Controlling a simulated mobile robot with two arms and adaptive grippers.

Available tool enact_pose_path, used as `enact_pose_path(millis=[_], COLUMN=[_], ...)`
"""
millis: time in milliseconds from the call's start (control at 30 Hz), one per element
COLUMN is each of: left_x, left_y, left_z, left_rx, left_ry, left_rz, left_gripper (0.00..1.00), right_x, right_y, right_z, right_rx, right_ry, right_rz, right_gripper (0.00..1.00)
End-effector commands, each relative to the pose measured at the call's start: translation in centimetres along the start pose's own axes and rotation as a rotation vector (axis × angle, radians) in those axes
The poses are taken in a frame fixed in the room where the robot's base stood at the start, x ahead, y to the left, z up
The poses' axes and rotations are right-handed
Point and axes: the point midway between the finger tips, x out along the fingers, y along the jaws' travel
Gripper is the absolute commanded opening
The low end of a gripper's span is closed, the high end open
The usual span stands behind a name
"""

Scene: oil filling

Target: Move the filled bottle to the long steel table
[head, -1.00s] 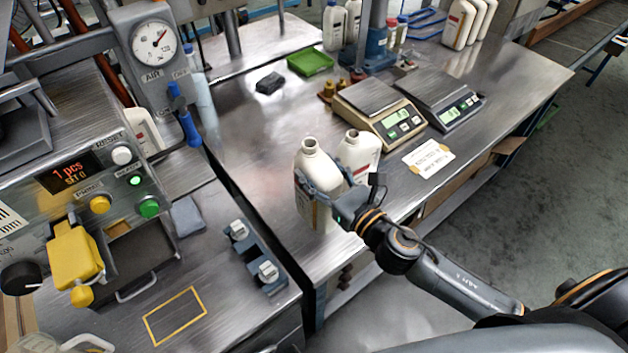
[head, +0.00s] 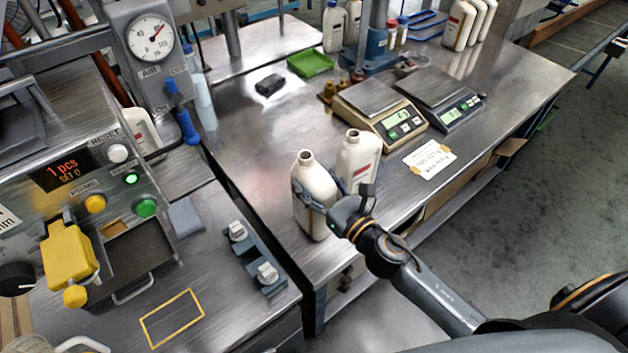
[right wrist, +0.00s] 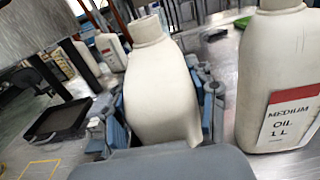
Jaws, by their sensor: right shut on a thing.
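My right gripper (head: 322,203) is shut around the middle of a white, open-necked bottle (head: 306,177) at the near left end of the long steel table (head: 262,130). The right wrist view shows this bottle (right wrist: 160,85) between the blue-grey fingers, leaning a little in the picture. I cannot tell whether its base touches the table. A second open white bottle (head: 359,158) stands just right of it, apart from it. In the right wrist view the second bottle (right wrist: 284,75) has a label reading "MEDIUM OIL 1 L". My left gripper is not in view.
Two scales (head: 377,110) (head: 437,97) and a paper note (head: 429,159) lie to the right on the table. A green tray (head: 311,63) and a black object (head: 269,85) lie farther back. The filling machine (head: 85,190) stands left across a gap. The table's middle left is clear.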

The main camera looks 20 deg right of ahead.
Motion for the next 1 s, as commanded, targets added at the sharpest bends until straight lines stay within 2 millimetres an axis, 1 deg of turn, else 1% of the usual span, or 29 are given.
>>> enact_pose_path(millis=[67, 100, 167, 200, 600, 667, 767, 1000], left_x=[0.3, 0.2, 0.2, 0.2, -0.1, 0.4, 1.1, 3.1], left_y=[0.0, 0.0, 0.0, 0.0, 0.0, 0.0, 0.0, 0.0], left_z=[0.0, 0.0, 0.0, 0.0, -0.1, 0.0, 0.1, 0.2], left_rx=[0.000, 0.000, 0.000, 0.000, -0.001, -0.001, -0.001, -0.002], left_ry=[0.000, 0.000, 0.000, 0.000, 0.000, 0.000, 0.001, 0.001], left_rz=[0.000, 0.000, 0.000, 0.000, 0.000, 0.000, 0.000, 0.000], left_gripper=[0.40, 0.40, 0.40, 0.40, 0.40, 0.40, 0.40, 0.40], right_x=[0.1, 0.0, 0.0, 0.0, -0.2, -0.9, -2.8, -7.9], right_y=[0.0, 0.0, 0.0, 0.0, 0.0, 0.0, 0.1, 0.0], right_z=[0.0, -0.2, -0.2, -0.2, 0.1, -0.2, -0.4, -0.5], right_rx=[-0.001, 0.000, 0.000, 0.000, 0.000, 0.000, 0.002, 0.003], right_ry=[-0.007, 0.000, 0.000, 0.000, 0.001, 0.002, 0.003, 0.003], right_rz=[0.001, 0.000, 0.000, 0.000, 0.000, -0.001, 0.000, -0.001], right_gripper=[0.00, 0.63, 0.75, 0.80, 0.80, 0.80, 0.80, 0.80])
